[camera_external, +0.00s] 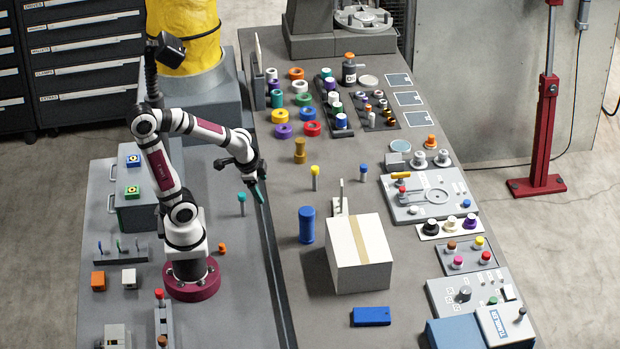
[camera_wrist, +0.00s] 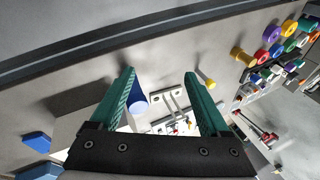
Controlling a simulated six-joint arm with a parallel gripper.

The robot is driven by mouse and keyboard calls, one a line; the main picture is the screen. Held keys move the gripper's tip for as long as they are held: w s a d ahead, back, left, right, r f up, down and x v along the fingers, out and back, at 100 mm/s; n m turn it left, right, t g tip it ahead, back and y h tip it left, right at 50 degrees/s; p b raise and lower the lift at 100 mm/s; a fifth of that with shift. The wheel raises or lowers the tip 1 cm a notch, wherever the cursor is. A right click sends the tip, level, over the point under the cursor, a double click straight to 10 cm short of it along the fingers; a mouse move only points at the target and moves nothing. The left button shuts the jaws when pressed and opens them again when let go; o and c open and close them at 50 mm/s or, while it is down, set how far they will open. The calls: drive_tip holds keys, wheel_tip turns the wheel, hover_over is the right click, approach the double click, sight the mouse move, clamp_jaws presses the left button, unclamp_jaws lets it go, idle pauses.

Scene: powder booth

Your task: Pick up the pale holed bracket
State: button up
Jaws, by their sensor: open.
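The pale holed bracket (camera_external: 341,205) stands on the grey bench just behind the cardboard box, which hides its lower part in the external view. In the wrist view the bracket (camera_wrist: 168,97) shows between my fingers, farther off, as a pale plate with dark holes. My gripper (camera_external: 261,194) is to the left of the bracket, above the bench near the dark groove, and apart from it. In the wrist view my gripper (camera_wrist: 160,76) has its two green fingers spread wide with nothing between them.
The white box (camera_external: 359,256) with tan tape and a blue cylinder (camera_external: 306,225) stand close to the bracket. A yellow-topped peg (camera_external: 314,176) and a blue-topped peg (camera_external: 363,172) stand behind it. Coloured rings (camera_external: 282,131) lie farther back. Control panels line the right edge.

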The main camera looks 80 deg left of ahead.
drive_tip(key=w+a+f+t, duration=0.2)
drive_tip(key=w+a+t, duration=0.3)
drive_tip(key=w+a, duration=0.4)
drive_tip(key=n+t+h, duration=0.1)
drive_tip(key=t+h, duration=0.4)
drive_tip(key=h, duration=0.1)
approach(342, 184)
drive_tip(key=x, duration=0.7)
drive_tip(key=a+f+x, duration=0.1)
drive_tip(key=x, duration=0.2)
drive_tip(key=shift+f, duration=0.25)
clamp_jaws()
drive_tip(key=shift+t, duration=0.3)
